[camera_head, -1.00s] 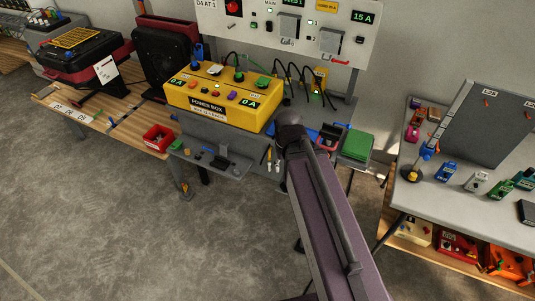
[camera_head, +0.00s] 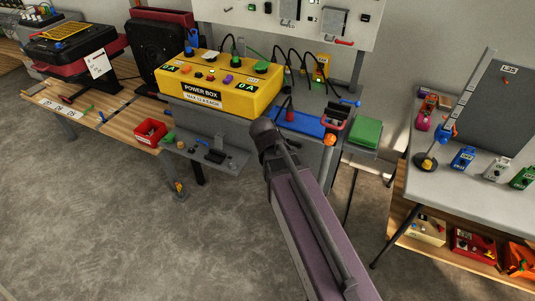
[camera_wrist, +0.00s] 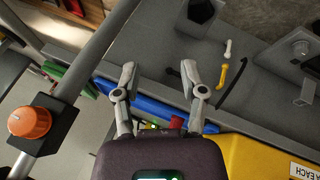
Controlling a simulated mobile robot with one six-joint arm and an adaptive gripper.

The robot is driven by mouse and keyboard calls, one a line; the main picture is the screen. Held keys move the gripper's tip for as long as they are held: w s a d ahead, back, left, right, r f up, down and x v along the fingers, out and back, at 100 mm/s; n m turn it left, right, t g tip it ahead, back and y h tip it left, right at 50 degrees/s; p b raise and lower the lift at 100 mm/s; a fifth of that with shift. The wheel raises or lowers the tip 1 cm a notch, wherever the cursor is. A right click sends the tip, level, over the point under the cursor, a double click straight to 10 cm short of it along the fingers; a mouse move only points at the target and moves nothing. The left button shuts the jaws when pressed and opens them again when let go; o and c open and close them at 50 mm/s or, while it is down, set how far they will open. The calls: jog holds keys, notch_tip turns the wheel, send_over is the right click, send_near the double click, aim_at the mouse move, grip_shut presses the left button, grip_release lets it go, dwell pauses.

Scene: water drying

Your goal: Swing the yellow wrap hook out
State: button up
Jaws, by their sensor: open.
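In the wrist view, a small yellow hook-shaped piece (camera_wrist: 221,76) sits against the grey panel, right of my gripper and apart from it. It looks like the yellow wrap hook. A white piece (camera_wrist: 228,49) of similar size is just above it, and a longer black strip (camera_wrist: 233,86) lies to its right. My gripper (camera_wrist: 158,74) is open, its two fingers spread with nothing held between them. Behind the fingers are the grey panel's edge and a blue strip. In the head view my arm covers the gripper, and I cannot make out the yellow hook.
The yellow power box (camera_head: 219,90) stands on the bench and also fills the lower right of the wrist view (camera_wrist: 262,158). An orange knob (camera_wrist: 30,122) on a bar is close at left. A red bin (camera_head: 150,131) and green box (camera_head: 365,134) flank the bench front.

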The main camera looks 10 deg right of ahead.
jog(key=w+a+f+m+t+h+b, duration=0.1)
jog(key=w+f+m+t+h+b, duration=0.15)
jog(key=w+f+b, duration=0.35)
jog(key=w+a+f+m+t+h+b, duration=0.1)
jog(key=w+a+f+h+b, duration=0.2)
jog(key=b, duration=0.6)
jog(key=w+a+f+m+t+h+b, duration=0.2)
jog(key=w+a+f+t+b, duration=0.2)
jog(key=b, duration=1.1)
jog(key=a+f+t, duration=0.2)
jog(key=a, duration=0.2)
jog(key=shift+w+t, duration=0.35)
jog(key=shift+w, duration=0.05)
jog(key=shift+w+d+f+h, duration=0.1)
jog(key=shift+d+h, duration=0.05)
jog(key=shift+h, duration=0.1)
jog(key=x, duration=1.3)
jog(key=shift+d, duration=0.2)
jog(key=shift+w, duration=0.15)
grip_shut()
